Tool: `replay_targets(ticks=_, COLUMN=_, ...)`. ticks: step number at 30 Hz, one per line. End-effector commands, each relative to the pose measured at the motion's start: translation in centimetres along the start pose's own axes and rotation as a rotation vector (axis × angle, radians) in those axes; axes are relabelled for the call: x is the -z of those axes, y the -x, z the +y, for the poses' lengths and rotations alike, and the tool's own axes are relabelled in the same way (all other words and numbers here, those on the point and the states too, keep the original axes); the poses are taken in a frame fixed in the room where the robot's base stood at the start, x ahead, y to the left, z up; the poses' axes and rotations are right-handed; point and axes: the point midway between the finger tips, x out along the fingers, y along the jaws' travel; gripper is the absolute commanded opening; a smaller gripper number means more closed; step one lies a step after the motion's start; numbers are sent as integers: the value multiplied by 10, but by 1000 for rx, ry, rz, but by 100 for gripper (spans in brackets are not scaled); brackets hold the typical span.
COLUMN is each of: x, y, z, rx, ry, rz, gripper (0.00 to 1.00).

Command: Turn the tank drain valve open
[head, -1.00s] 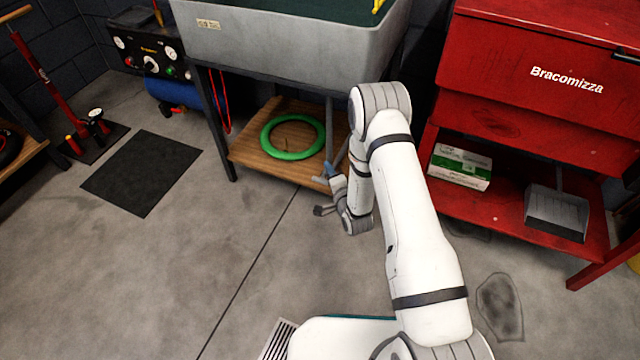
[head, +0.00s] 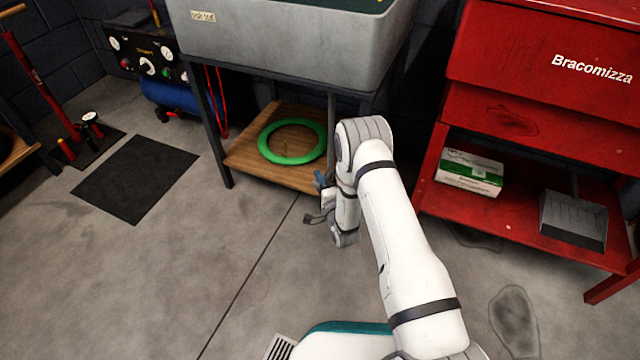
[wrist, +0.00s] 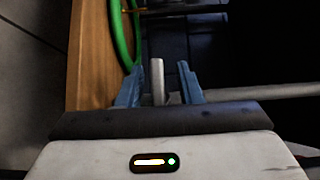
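The tank (head: 285,50) is a grey tub on a dark stand in the head view. My gripper (head: 318,190) is below it, at the right edge of the wooden shelf. In the wrist view, my gripper (wrist: 160,68) has its two blue fingers apart. A short grey bar (wrist: 158,80), which looks like the drain valve's lever, stands between them with a gap on each side. A grey pipe or rod (wrist: 275,91) runs right from behind the fingers. The valve body is hidden, and in the head view my arm covers this area.
A green ring (head: 267,148) lies on the wooden shelf (head: 245,160) under the tank. The floor in front and a dark mat (head: 135,180) are clear.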

Motion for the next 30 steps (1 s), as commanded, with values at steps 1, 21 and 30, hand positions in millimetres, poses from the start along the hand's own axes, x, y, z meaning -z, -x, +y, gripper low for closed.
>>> replay_targets(ticks=1, x=0, y=-2, z=0, rx=0, ry=0, rz=0, gripper=33)
replay_targets(ticks=21, x=1, y=-2, z=-1, rx=0, ry=0, rz=2, gripper=0)
replay_targets(ticks=30, x=2, y=-3, z=-3, rx=-3, ry=6, rz=3, gripper=0)
